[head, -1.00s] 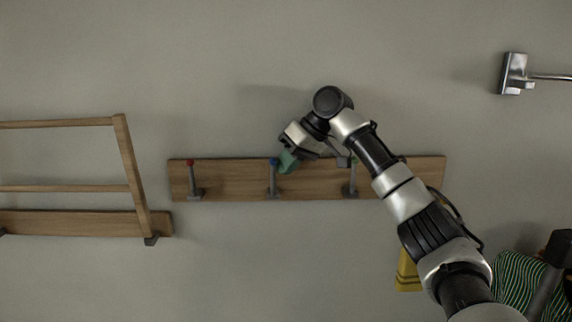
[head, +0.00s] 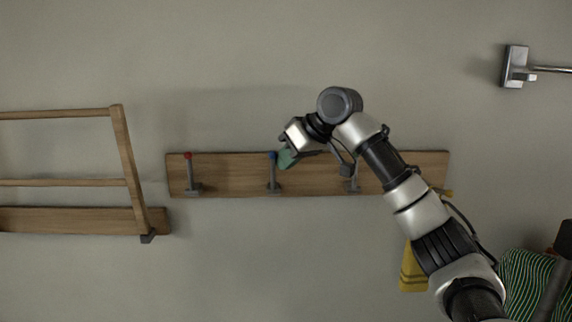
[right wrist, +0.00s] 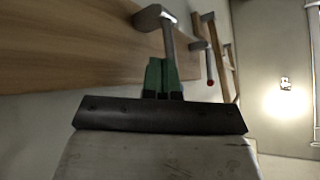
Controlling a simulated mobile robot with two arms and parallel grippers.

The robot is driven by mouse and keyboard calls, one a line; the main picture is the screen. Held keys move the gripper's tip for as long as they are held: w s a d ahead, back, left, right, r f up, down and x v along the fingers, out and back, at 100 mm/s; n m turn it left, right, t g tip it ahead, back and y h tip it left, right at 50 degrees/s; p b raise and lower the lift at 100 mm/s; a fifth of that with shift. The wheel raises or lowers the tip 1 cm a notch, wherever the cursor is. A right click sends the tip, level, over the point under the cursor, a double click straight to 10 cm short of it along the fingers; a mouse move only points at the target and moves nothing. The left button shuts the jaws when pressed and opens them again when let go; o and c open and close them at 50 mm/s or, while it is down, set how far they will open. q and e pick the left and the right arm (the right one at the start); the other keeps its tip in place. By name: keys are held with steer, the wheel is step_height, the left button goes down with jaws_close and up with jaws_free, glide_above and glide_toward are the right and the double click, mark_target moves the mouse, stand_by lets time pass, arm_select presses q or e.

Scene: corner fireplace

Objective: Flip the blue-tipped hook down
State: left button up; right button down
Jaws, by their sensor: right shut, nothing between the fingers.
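The blue-tipped hook (head: 273,175) stands upright on the wooden wall board (head: 230,187), its blue tip at the top. My right gripper (head: 286,159), with green fingertips, is shut and empty just right of the blue tip. I cannot tell whether it touches the hook. In the right wrist view the closed green fingers (right wrist: 161,76) lie over the end of a grey hook shaft (right wrist: 169,42), hiding its tip. My left gripper is out of view.
A red-tipped hook (head: 190,175) stands upright to the left. A third hook (head: 351,184) is partly hidden by my right arm. A wooden rack (head: 128,160) is at the left. A metal bar fixture (head: 516,66), yellow cloth (head: 412,270) and striped cloth (head: 528,282) are at the right.

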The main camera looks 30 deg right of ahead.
mark_target(273, 178)
steer(key=s+t+b, duration=0.1)
steer(key=a+f+n+t+h+b, duration=0.1)
steer(key=b, duration=0.1)
steer(key=s+t+b, duration=0.1)
steer(key=shift+s+a+f+b, duration=0.15)
steer(key=shift+s+a+b, duration=0.15)
steer(key=shift+a+b, duration=0.1)
steer(key=shift+s+a+f+n+t+h+b, duration=0.3)
steer(key=shift+s+n+t+h+b, duration=0.1)
steer(key=shift+s+t+b, duration=0.2)
steer(key=shift+s+a, duration=0.1)
steer(key=shift+s, duration=0.05)
steer(key=shift+s+a+r, duration=0.15)
steer(key=shift+s+a, duration=0.2)
steer(key=shift+s, duration=0.2)
